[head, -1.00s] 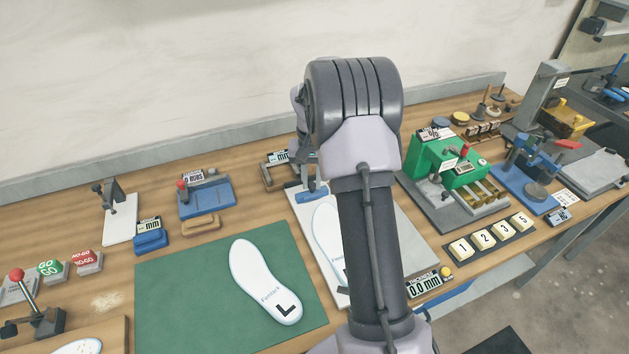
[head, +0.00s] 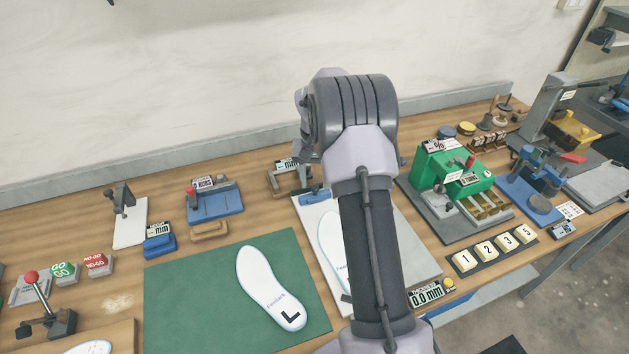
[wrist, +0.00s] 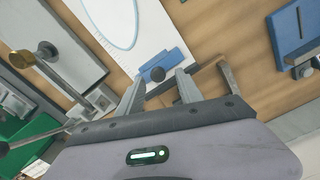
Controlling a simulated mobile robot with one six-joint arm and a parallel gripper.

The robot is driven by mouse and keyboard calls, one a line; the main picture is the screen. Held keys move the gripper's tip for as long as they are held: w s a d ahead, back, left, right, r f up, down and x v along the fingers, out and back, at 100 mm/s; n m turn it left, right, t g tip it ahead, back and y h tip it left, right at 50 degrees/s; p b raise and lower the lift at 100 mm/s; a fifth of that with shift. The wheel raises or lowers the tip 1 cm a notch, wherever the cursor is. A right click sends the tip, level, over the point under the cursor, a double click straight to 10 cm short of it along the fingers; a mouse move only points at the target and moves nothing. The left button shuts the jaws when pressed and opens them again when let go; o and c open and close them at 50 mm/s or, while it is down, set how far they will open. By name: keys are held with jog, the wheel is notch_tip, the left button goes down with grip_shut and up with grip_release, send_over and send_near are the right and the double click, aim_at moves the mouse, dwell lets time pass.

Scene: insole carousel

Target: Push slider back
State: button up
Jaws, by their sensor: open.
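In the head view the blue slider (head: 312,197) shows at the board's far end, partly hidden by my arm. My gripper (wrist: 160,78) is open in the wrist view, one finger on each side of the knob in the picture. I cannot tell whether the fingers touch the slider or hover above it. In the head view my arm hides the gripper.
A grey-brown bracket (head: 290,178) stands just behind the slider. A green machine (head: 452,178) is to the right. A blue fixture (head: 216,204) and a green mat (head: 200,300) with a white insole (head: 268,290) lie left. The wall is close behind the bench.

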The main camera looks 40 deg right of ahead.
aim_at(314, 186)
notch_tip(314, 186, up, 16)
jog(key=p, duration=0.5)
jog(key=shift+r, duration=0.25)
